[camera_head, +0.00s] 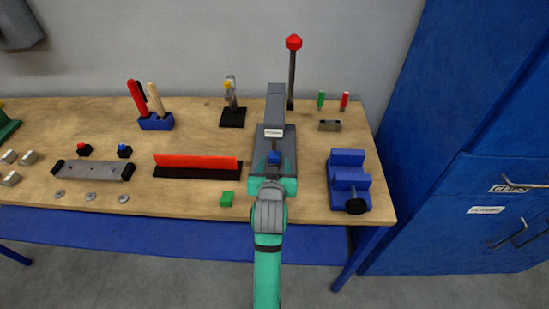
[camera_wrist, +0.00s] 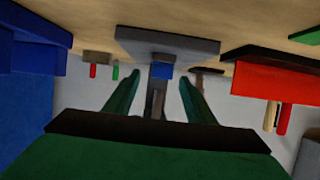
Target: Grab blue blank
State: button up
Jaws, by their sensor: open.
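The blue blank (camera_head: 274,157) is a small blue block on the grey press (camera_head: 275,103), below its ram. In the wrist view, which looks upside down, the blue blank (camera_wrist: 162,71) shows against the press's grey base. My gripper (camera_head: 274,168) is at the front of the press. In the wrist view its two green fingers (camera_wrist: 159,80) are spread, with the blue blank in line with the gap between them. Nothing is gripped. I cannot tell how far the fingertips are from the blank.
A blue vise (camera_head: 348,178) stands to the right of the press. The press's red-knobbed lever (camera_head: 292,70) rises behind. A blue cabinet (camera_head: 470,150) stands at the right.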

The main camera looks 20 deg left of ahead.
aim_at(273, 157)
jog(key=shift+x, duration=1.2)
jog(key=shift+s+a+r, duration=0.1)
jog(key=shift+a, duration=0.15)
jog(key=shift+c, duration=1.3)
jog(key=c, duration=1)
jog(key=shift+o, duration=0.2)
jog(key=shift+d+r, duration=0.1)
